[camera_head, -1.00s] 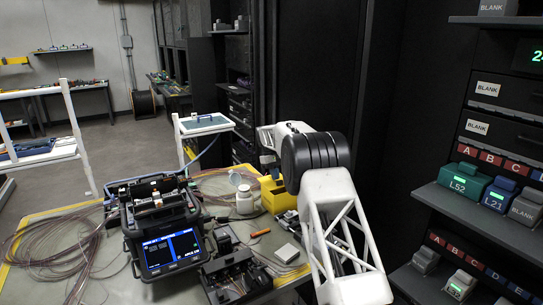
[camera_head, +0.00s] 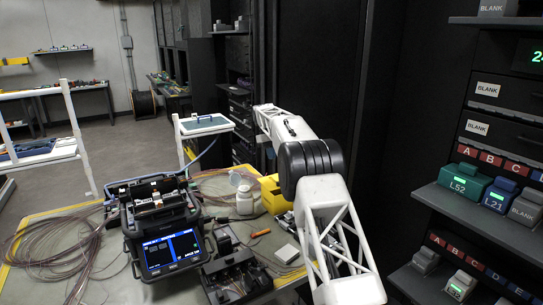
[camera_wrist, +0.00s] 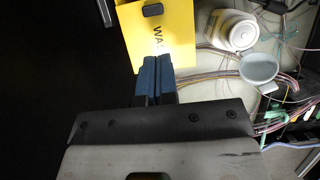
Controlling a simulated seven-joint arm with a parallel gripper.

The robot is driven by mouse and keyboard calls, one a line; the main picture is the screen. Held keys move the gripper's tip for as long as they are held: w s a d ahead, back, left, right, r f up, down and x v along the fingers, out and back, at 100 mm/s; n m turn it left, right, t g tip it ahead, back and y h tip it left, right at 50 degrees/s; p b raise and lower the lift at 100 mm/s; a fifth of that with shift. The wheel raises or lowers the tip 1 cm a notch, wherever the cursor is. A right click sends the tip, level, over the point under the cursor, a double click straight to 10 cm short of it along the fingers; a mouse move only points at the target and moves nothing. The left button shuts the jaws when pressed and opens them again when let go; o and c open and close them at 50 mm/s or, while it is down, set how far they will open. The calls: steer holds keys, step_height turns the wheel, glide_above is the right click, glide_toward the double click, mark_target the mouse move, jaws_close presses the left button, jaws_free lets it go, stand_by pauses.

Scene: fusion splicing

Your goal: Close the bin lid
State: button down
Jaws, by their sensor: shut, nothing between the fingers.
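The yellow bin (camera_head: 270,193) stands on the far right part of the work table, partly hidden behind my arm. In the wrist view, a yellow face of the bin (camera_wrist: 170,32) carries dark lettering starting "WA" and a small black knob near the top edge. I cannot tell which part is the lid or how far it is closed. My gripper (camera_wrist: 155,62) has blue fingers pressed together with nothing between them. The fingertips overlap the bin's lower edge in the wrist view; contact cannot be told. In the head view, my arm mostly hides the gripper.
The splicer (camera_head: 160,225) stands left on the table. A dark tool box (camera_head: 236,275) is in front. Dark cabinets stand behind and right.

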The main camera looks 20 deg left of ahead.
steer(key=shift+r, duration=0.1)
